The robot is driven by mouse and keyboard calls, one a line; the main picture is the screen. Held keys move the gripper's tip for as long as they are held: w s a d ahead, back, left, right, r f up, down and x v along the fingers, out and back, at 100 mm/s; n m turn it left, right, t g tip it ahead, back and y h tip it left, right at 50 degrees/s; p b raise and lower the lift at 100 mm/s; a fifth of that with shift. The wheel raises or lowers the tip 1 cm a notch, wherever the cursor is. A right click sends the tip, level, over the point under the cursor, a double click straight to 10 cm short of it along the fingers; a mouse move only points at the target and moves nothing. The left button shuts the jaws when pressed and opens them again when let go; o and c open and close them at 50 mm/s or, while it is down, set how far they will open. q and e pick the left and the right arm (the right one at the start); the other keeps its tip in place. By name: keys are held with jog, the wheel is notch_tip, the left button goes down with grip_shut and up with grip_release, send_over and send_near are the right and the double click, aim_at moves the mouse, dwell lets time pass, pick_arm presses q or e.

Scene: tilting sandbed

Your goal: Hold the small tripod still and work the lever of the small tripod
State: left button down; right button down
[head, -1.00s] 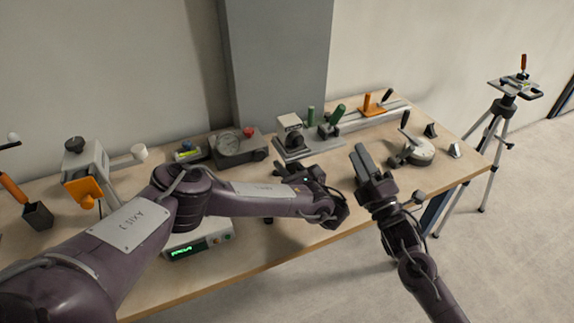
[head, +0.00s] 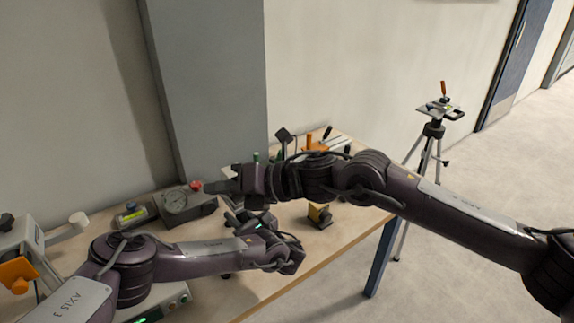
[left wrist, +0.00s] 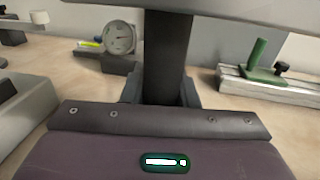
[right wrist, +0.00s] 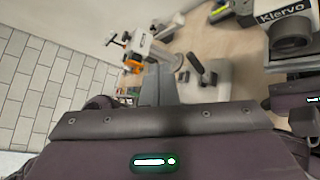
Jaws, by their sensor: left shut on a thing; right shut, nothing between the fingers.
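My left gripper (head: 240,218) is low over the table and shut on a dark upright post. In the left wrist view this post of the small tripod (left wrist: 167,55) stands between the fingertips, with a grey slab across the top of the picture. My right gripper (head: 224,184) reaches in from the right, fingers pointing left, shut and empty, just above the left gripper. In the head view my arms hide most of the small tripod. Its lever cannot be made out. In the right wrist view a grey block marked Klervo (right wrist: 285,15) with a dark cylinder shows close by.
A dial gauge (head: 176,199) with a red knob is just left of my right fingertips. An orange-handled device (head: 18,273) stands at the table's left. A tall tripod (head: 433,130) with an orange handle stands on the floor beyond the table's right end. Open floor lies right.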

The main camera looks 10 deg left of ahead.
jog(key=w+d+r+t+h, duration=0.1)
jog(key=w+d+t+h, duration=0.1)
jog(key=d+h, duration=0.3)
jog(key=w+d+r+t+h, duration=0.1)
jog(key=w+d+t+h, duration=0.2)
jog(key=d, duration=0.8)
jog(key=shift+w+d+m+h, duration=0.4)
jog(key=shift+w+h, duration=0.35)
jog(key=shift+h, duration=0.15)
pick_arm(q)
jog(key=shift+f, duration=0.1)
pick_arm(e)
jog(key=shift+a, duration=0.15)
jog(key=w+a+f, duration=0.5)
jog(key=w+f, duration=0.1)
jog(key=w, duration=0.2)
jog(key=shift+a, duration=0.35)
